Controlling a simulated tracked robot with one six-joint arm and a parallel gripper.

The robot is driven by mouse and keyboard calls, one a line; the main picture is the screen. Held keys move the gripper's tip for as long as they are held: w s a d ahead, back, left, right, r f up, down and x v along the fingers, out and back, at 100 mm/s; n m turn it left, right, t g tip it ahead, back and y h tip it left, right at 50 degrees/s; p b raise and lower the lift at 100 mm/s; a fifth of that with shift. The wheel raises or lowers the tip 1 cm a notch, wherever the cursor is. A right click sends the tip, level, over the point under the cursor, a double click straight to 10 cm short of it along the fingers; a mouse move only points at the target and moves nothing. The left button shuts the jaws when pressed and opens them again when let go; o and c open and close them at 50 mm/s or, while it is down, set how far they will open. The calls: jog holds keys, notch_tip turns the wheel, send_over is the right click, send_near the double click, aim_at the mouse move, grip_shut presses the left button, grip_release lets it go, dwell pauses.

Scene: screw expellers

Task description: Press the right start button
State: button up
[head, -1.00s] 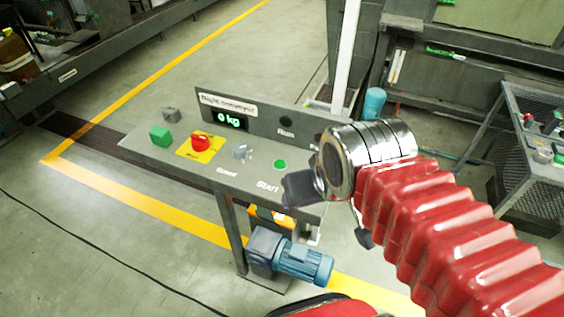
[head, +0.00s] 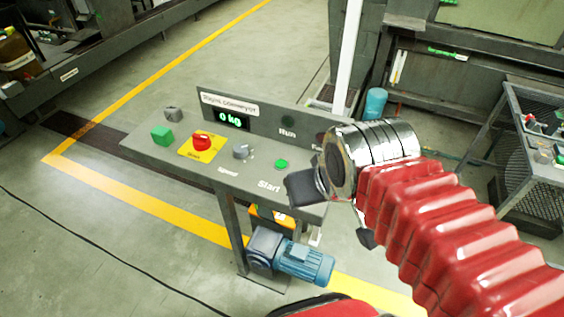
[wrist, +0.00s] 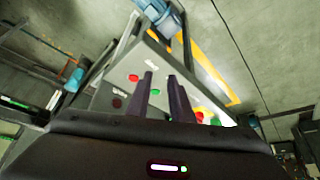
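The green start button (head: 282,164) sits on the grey top of the control panel (head: 183,162), just above the word "Start". The panel's upright plate is labelled "Right conveyor" and its display (head: 231,119) reads 0 kg. My gripper (head: 291,188) hangs over the panel's near right corner, a little right of and below the button in the head view. In the wrist view my gripper's two dark fingers (wrist: 160,75) stand apart with nothing held, and a green button (wrist: 155,92) shows between them. I cannot tell the fingertips' height above the panel.
A red mushroom button on a yellow plate (head: 201,143), a green block-like button (head: 162,135) and a grey speed knob (head: 241,151) stand left on the panel. A blue motor (head: 303,263) sits below. A mesh-sided stand (head: 525,185) is at the right.

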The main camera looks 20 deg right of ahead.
grip_shut()
dwell(0.9)
